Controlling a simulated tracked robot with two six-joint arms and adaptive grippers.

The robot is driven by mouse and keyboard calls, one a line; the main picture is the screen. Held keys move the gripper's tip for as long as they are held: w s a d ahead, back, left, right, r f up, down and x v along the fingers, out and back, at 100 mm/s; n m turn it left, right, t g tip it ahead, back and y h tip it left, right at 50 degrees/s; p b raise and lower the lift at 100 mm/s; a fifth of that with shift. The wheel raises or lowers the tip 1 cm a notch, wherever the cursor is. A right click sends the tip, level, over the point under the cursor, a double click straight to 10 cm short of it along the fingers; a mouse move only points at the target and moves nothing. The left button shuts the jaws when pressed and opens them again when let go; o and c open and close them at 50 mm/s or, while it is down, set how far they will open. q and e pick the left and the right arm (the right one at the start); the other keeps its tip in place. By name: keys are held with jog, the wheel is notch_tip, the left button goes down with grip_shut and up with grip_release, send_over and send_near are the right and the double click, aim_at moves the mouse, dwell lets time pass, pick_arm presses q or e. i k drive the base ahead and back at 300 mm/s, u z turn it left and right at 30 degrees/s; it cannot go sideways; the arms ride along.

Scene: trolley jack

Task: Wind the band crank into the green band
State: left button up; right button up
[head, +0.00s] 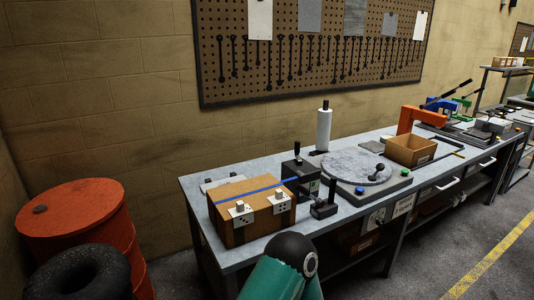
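A brown box (250,215) stands near the left end of the bench, with a blue strap (250,192) across its top. A dark block (303,176) with an upright black-knobbed lever (297,152) stands at the strap's right end; it looks like the band tensioner with its crank. A small pale patch with some green shows on the block's side, too small to read as a green band. A second black-knobbed piece (324,207) stands in front of the block. Neither gripper is in view; only a teal and black part of my arm shows at the bottom.
To the right are a round grey plate (352,165) with a black knob, a white roll (323,130), an open carton (410,150) and an orange press (420,120). A red drum (75,215) and tyre stand left.

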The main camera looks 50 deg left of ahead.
aim_at(299, 162)
jog(key=u, duration=0.25)
jog(key=k, duration=0.25)
jog(key=u, duration=0.5)
jog(key=i, duration=0.95)
jog(key=u, duration=0.05)
